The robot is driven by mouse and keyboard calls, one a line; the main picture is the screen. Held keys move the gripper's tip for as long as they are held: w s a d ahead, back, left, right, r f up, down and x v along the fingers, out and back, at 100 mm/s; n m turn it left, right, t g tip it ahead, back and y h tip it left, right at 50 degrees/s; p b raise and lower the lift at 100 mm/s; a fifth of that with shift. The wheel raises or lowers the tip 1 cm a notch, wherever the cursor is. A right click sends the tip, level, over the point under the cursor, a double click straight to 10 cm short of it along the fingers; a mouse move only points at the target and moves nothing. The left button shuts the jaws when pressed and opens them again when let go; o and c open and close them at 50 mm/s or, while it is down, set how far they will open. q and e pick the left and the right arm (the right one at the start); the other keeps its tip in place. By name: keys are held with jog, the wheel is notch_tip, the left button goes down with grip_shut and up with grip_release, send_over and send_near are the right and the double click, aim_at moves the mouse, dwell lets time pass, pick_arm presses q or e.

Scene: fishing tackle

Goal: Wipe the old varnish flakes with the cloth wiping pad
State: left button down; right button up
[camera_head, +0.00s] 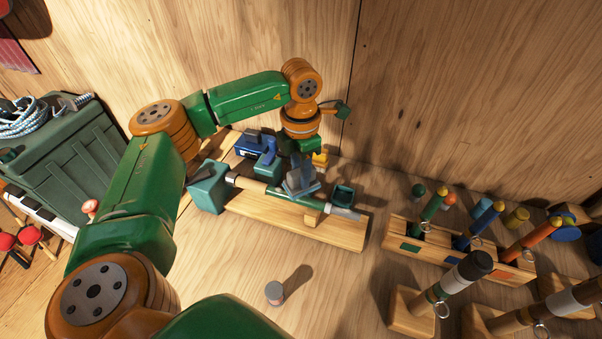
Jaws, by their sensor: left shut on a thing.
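My left gripper (299,170) reaches over the wooden stand (285,226) from behind. It is shut on a small blue-grey piece (302,188), which looks like the cloth wiping pad. The pad is at the middle of a green and silver rod (272,190) lying across the stand; whether it touches the rod cannot be told. The gripper and pad hide part of the rod. I cannot make out the varnish flakes. My right gripper is not in view.
A teal block (208,188) is at the rod's left end and a dark green cup (343,195) near its right. A wooden rack (440,262) with colored handles stands right. A small grey-topped cylinder (274,292) stands in front. A green case (65,150) is left.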

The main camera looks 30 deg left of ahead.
pick_arm(q)
notch_tip(320, 180, up, 2)
jog(key=shift+a+p, duration=0.1)
jog(key=shift+p, duration=0.5)
jog(key=shift+r+p, duration=0.85)
jog(key=shift+r, duration=0.3)
jog(key=shift+f, duration=0.1)
